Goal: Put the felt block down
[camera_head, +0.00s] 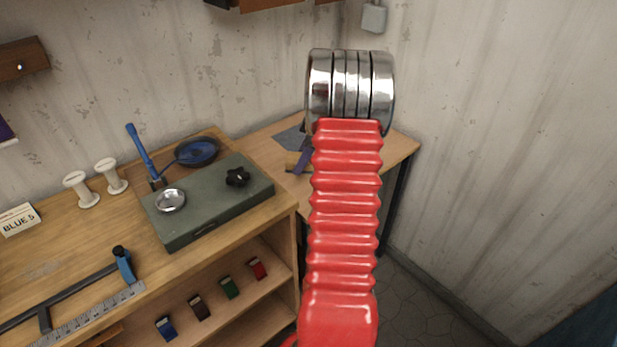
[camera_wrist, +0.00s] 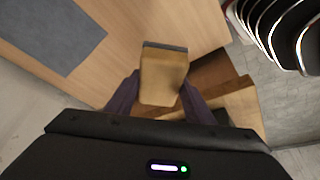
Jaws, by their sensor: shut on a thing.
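The felt block (camera_wrist: 163,75) is tan with a dark grey strip along its far edge in the wrist view. My gripper (camera_wrist: 158,98) is shut on it, with a dark purple finger on each side. In the head view my red arm hides most of the gripper; one purple finger (camera_head: 303,157) shows left of the arm, over the corner table. A small tan bit of the block (camera_head: 292,164) shows beside it. The block is over the wooden tabletop (camera_wrist: 120,55) near its edge. I cannot tell whether it touches the top.
A flat grey mat (camera_wrist: 50,35) lies on the corner table, left of the block in the wrist view. The workbench at left holds a green box (camera_head: 205,205), a blue pan (camera_head: 198,151) and white spools (camera_head: 80,190). Walls close in behind and right.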

